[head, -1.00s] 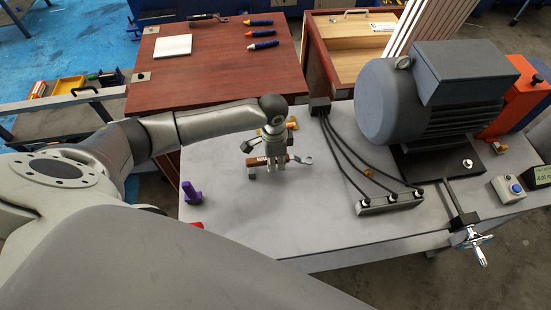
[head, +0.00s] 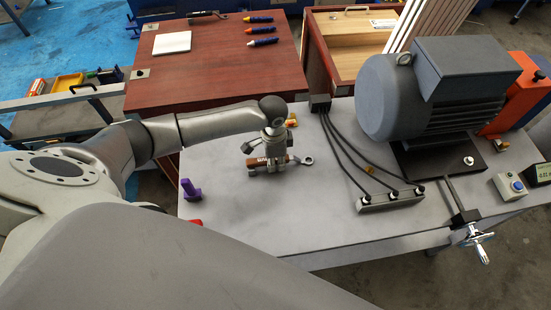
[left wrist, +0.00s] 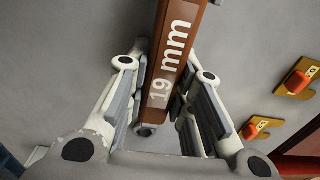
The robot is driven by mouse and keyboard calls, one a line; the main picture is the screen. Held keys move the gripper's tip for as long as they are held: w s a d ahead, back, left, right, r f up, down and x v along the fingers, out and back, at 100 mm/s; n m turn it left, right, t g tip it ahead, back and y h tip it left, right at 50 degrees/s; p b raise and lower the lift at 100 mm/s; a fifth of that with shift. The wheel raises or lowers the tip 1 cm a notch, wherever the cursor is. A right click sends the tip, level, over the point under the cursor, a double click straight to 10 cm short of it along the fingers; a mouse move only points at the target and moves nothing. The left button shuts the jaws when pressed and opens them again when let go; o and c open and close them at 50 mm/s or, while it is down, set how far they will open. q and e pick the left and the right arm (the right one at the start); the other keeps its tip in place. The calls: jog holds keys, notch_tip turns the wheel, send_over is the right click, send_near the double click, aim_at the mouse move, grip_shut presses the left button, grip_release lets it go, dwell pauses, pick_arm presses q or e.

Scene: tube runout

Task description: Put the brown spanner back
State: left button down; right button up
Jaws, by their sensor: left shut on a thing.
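The brown spanner (head: 281,160) is at the left part of the grey table, with its metal ring end pointing right. In the left wrist view its brown handle (left wrist: 174,45), marked "19 mm", runs between the fingers. My left gripper (head: 270,168) is over the handle and shut on it, one finger on each side. The gripper hides part of the handle in the head view. I cannot tell whether the spanner touches the table. My right gripper is not in view.
A purple piece (head: 190,190) and a red piece (head: 196,222) lie near the left table edge. A grey motor (head: 400,100) and a cable terminal block (head: 390,201) are to the right. Brass plates with red knobs (left wrist: 299,82) lie beside the spanner. The front middle is clear.

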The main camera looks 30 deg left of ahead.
pick_arm(q)
jog(key=c, duration=1.2)
grip_release()
jog(key=shift+o, duration=0.2)
jog(key=o, duration=0.4)
jog(key=shift+o, duration=0.2)
